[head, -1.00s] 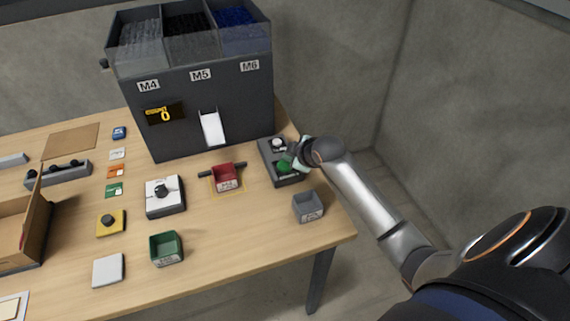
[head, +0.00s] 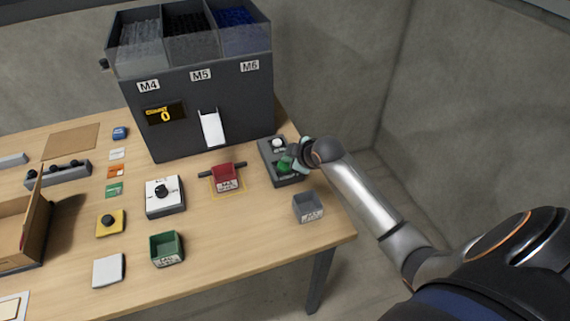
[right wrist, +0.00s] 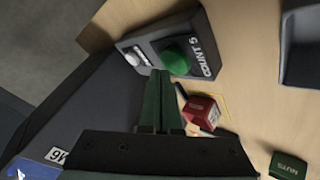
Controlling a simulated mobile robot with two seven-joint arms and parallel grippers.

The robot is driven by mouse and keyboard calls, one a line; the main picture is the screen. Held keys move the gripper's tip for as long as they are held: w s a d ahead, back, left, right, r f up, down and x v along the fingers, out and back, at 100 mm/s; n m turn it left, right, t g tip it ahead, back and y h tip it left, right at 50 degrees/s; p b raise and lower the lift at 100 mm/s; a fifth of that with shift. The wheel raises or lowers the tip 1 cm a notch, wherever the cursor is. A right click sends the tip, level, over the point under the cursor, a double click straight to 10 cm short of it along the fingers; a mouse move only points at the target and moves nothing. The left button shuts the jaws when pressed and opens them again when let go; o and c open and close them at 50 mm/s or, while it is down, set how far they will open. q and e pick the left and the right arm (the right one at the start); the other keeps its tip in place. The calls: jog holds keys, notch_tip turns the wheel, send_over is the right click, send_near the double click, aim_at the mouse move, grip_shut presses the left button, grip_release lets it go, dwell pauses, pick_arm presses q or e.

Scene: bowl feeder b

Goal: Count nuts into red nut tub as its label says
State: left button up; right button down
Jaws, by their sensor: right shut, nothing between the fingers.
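The red nut tub (head: 227,170) sits in a yellow outline below the chute (head: 211,128); its label is too small to read. The dark feeder (head: 200,95) has bins marked M4, M5 and M6, and its display (head: 165,114) reads 0. A grey button box (head: 266,156) has a white button (head: 278,143) and a green button (right wrist: 177,58) beside lettering like "COUNT 5". My right gripper (right wrist: 160,74) is shut and empty, its fingertips close to the green button; I cannot tell whether they touch. The red tub also shows in the right wrist view (right wrist: 203,108). My left gripper is out of view.
A grey tub (head: 308,208) stands near the right table edge and a green tub (head: 166,249) near the front. A white dial box (head: 164,196) and a yellow button box (head: 110,223) stand left of the red tub. A cardboard box (head: 40,225) is far left.

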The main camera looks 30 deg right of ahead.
jog(key=shift+f, duration=0.8)
dwell(0.7)
jog(key=shift+r, duration=0.1)
jog(key=shift+r+p, duration=0.7)
jog(key=shift+r, duration=0.15)
jog(key=shift+r, duration=2.5)
jog(key=shift+d, duration=0.1)
dwell(0.5)
